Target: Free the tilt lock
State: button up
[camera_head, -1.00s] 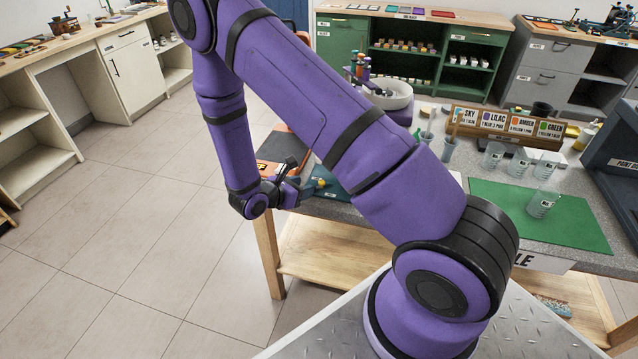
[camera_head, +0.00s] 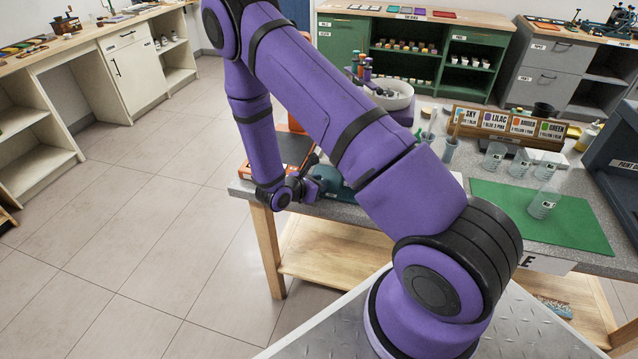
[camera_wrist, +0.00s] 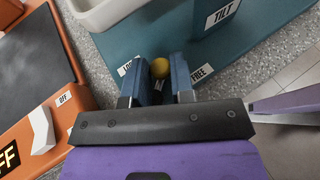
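The tilt lock is a small lever with a round yellow knob (camera_wrist: 160,68) on a teal base (camera_wrist: 190,35). A TILT label is on the base, and a FREE label and a partly hidden label beginning with "LO" flank the lever. In the wrist view my gripper (camera_wrist: 160,72) has its two blue fingers apart, one on each side of the knob and its dark stem. I cannot tell whether either finger touches them. In the head view my gripper (camera_head: 302,188) is at the teal base (camera_head: 330,182); the knob is hidden there.
A white tray edge (camera_wrist: 100,10) is above the base. An orange device (camera_wrist: 75,110) with a dark top and a white OFF switch stands close on the left. Cups (camera_head: 494,157) and a green mat (camera_head: 575,222) lie right on the table. Floor left of the table is clear.

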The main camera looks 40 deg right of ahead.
grip_shut()
jog(key=shift+s+a+m+g, duration=0.1)
jog(key=shift+a+m+g, duration=0.05)
jog(key=shift+m+g, duration=1.15)
jog(key=shift+s+a+m+g, duration=0.1)
jog(key=shift+m+g, duration=1)
jog(key=shift+g, duration=0.3)
jog(key=o, duration=0.6)
grip_release()
